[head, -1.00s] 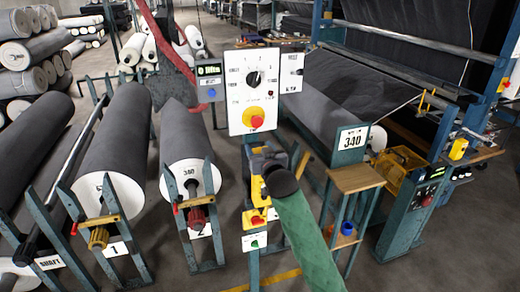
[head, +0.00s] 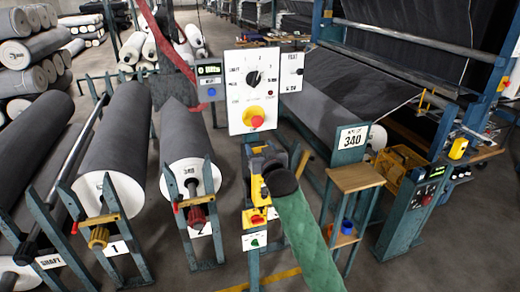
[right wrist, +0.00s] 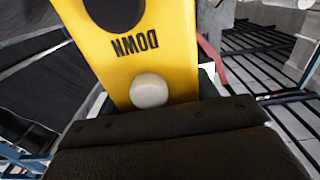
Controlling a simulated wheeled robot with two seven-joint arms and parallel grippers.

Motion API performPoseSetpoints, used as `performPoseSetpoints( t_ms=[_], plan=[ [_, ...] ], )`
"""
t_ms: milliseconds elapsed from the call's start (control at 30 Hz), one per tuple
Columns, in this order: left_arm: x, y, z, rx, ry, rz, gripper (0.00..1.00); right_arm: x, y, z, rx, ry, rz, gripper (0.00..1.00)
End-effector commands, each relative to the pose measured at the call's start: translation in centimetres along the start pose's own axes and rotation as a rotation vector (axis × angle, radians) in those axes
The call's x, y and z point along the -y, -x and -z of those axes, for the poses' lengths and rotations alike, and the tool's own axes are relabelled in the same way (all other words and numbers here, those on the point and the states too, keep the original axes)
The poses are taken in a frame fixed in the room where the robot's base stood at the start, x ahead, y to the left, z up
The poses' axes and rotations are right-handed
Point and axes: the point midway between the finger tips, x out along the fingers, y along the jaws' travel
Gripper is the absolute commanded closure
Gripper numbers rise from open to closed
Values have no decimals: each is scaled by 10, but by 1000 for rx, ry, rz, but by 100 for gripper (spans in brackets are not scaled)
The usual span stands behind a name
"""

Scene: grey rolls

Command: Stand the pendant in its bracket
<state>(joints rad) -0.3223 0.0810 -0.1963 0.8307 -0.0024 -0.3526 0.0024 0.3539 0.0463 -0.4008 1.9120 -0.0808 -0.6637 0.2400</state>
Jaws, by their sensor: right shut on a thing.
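The yellow pendant (head: 257,190) is at the front of the control post in the head view, upright or nearly so. In the right wrist view it fills the top middle (right wrist: 170,65), with the word DOWN upside down, a dark round button and a white round one. My right gripper (head: 272,177) is shut on it, and dark gripper pads cover its near end in the wrist view. A dark grey bracket-like holder (head: 262,158) is just above and behind the pendant. I cannot tell whether the pendant touches it. My left gripper is not in view.
A white dial panel (head: 252,90) with a red knob stands above the pendant. A yellow box with a red button (head: 255,218) sits below on the post. A wooden-topped stand (head: 356,178) is close on the right. A grey roll (head: 187,150) lies to the left.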

Motion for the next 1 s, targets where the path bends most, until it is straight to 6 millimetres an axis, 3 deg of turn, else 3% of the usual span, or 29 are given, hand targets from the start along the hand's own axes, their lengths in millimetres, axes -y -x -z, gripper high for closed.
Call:
performPoseSetpoints(
  t_ms=[167, 700, 1000],
  plan=[
    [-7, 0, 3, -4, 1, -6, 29, 0, -5, 2, -2, 0, 0, 100],
    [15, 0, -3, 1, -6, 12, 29, 0, -21, 2, -3, 0, 0, 100],
    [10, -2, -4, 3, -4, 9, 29, 0, -30, 2, -3, -1, 0, 100]
  ],
)
